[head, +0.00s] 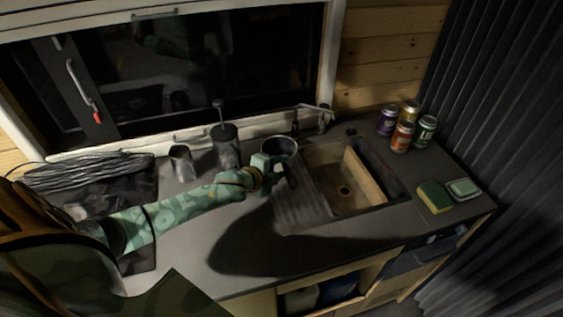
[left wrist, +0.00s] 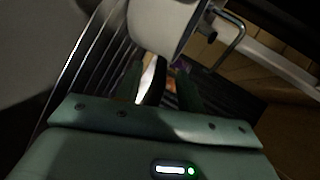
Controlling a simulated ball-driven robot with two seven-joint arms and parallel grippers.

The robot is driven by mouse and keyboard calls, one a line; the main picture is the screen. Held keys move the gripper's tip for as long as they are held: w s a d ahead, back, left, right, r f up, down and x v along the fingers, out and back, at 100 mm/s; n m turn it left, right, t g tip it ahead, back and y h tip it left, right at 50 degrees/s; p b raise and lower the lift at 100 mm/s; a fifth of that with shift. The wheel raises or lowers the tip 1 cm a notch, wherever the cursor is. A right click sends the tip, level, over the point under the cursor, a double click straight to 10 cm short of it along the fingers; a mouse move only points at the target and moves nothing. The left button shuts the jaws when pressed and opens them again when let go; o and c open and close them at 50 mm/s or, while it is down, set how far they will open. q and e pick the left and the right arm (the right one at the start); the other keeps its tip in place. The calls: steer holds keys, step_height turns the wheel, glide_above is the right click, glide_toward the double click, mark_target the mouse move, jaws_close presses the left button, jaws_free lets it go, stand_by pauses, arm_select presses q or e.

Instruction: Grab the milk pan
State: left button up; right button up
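The milk pan (head: 284,142) stands on the counter at the left edge of the sink, its dark inside and pale rim showing in the head view. Its pale outer wall (left wrist: 163,24) fills the top middle of the left wrist view. My left gripper (head: 272,172) is at the near side of the pan. In the left wrist view its two fingers (left wrist: 160,92) are apart, with a narrow, handle-like piece between them; a gap shows on its right. Whether a finger touches it is hard to tell. My right gripper is not in view.
The sink (head: 340,185) with a ribbed drainer lies right of the pan. A dark canister (head: 226,152) and a metal cup (head: 182,164) stand to the left. Several cans (head: 402,137) and a sponge (head: 434,197) sit at the right. The front counter is clear.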

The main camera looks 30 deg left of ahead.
arm_select(q)
jaws_close()
steer(key=shift+r, duration=0.2)
